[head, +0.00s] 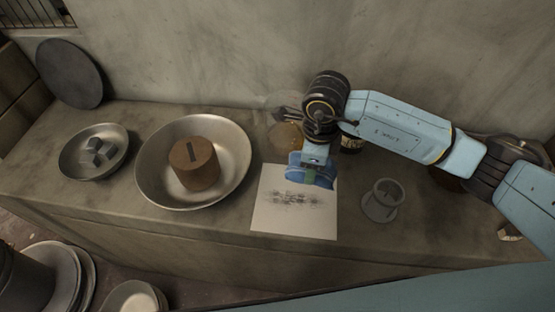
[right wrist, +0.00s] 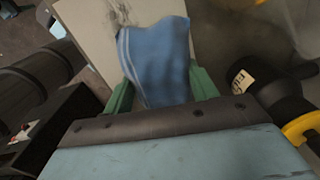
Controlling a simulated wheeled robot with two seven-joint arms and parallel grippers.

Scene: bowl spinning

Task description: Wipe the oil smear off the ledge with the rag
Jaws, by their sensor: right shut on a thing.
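My right gripper (head: 311,175) comes in from the right and is shut on a blue rag (head: 297,173). The rag hangs at the upper part of a pale sheet (head: 262,215) on the ledge (head: 100,190). In the right wrist view the rag (right wrist: 155,60) sticks out from between the green fingers (right wrist: 163,95). A dark grey smudge (head: 290,199) shows on the sheet. Behind the gripper is an amber-brown patch (head: 284,135), partly hidden; I cannot tell whether this or the smudge is the oil smear. My left gripper is not in view.
A large metal bowl (head: 149,183) holding a brown slotted block (head: 194,165) stands left of the sheet. A smaller bowl (head: 68,163) with grey cubes is farther left. A grey spool-like object (head: 381,208) stands to the right. A dark labelled bottle (right wrist: 262,88) is beside the gripper.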

